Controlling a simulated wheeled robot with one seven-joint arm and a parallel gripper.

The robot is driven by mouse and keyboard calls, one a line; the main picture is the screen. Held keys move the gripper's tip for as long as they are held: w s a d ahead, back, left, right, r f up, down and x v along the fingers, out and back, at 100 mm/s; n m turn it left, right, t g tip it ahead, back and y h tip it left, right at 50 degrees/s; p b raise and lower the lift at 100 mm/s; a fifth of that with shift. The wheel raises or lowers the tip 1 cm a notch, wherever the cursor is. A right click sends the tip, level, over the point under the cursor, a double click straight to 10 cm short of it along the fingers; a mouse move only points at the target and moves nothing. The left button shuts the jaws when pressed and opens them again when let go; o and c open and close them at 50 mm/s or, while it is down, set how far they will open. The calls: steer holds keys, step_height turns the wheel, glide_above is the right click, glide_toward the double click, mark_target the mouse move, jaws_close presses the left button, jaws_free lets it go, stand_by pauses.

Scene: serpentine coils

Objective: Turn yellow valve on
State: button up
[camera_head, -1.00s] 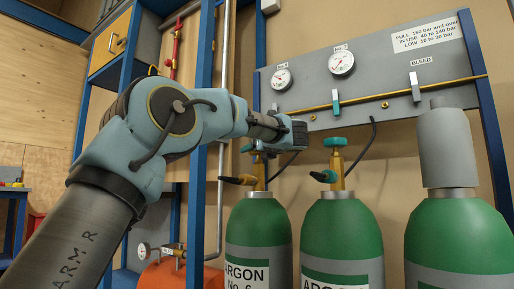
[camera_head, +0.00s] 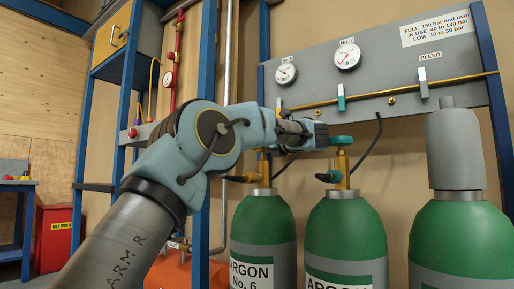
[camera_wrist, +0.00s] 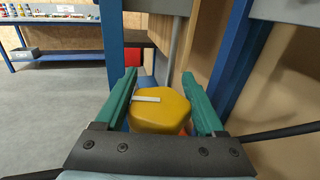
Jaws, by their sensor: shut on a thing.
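The yellow valve (camera_wrist: 160,110) is a rounded, many-sided knob with a white bar on its face, seen close in the wrist view. My gripper (camera_wrist: 158,74) has its two teal fingers on either side of the knob and is shut on it. The white bar lies nearly level across the knob, from its left side to the middle. In the head view my gripper's dark body is at the top of the left green argon cylinder (camera_head: 262,235). The knob itself is largely hidden there, and I cannot make out the finger contact.
A second green argon cylinder (camera_head: 345,232) with a teal handwheel (camera_head: 342,140) stands close to the right. A third cylinder (camera_head: 460,240) has a grey cap. Behind is a grey gauge panel (camera_head: 400,85) with black hoses. Blue uprights (camera_head: 207,120) stand beside my arm.

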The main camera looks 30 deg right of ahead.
steer(key=o, duration=1.3)
steer(key=shift+o, duration=0.2)
step_height(320, 180, up, 10)
steer(key=p, duration=0.4)
